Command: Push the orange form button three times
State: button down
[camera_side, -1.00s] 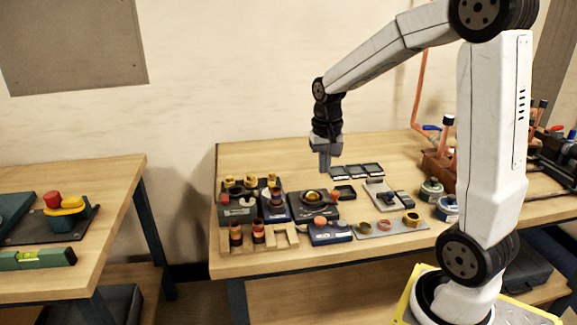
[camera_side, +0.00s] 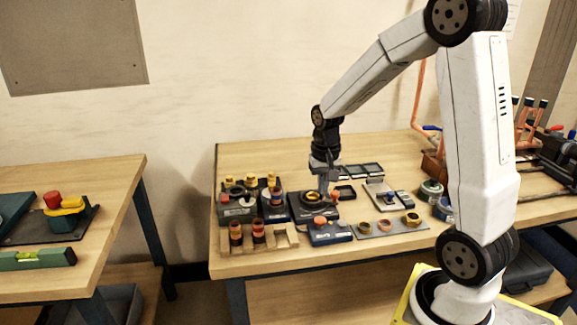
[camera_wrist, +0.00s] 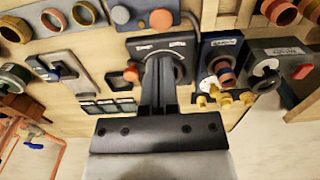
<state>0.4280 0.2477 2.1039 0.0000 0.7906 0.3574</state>
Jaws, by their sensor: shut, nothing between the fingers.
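My gripper (camera_side: 324,190) is shut and empty, fingers pointing down at the black box (camera_side: 298,211) with the round dial. In the wrist view my fingertips (camera_wrist: 160,60) cover part of that box (camera_wrist: 141,45); I cannot tell whether they touch it. A small orange-red knob (camera_wrist: 131,74) shows just left of my fingers, and in the side view (camera_side: 335,196) it is right of them. In front stands a blue box (camera_side: 330,236) with an orange round button (camera_side: 320,220), which also shows in the wrist view (camera_wrist: 161,19). Labels are too small to read.
A wooden rack (camera_side: 280,240) with dark-red rings is at front left. A grey plate (camera_side: 380,229) with brass rings is at front right. Boxes with yellow knobs (camera_side: 237,208) stand left of my gripper. Black trays (camera_side: 362,170) lie behind. Bare wood (camera_side: 268,155) is free at the back.

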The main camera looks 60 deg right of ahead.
aim_at(321, 219)
jog(key=shift+f, duration=4.1)
jog(key=shift+f, duration=1.05)
notch_tip(321, 219, up, 14)
jog(key=shift+r, duration=0.15)
jog(key=shift+w+r, duration=0.15)
jog(key=shift+r, duration=0.75)
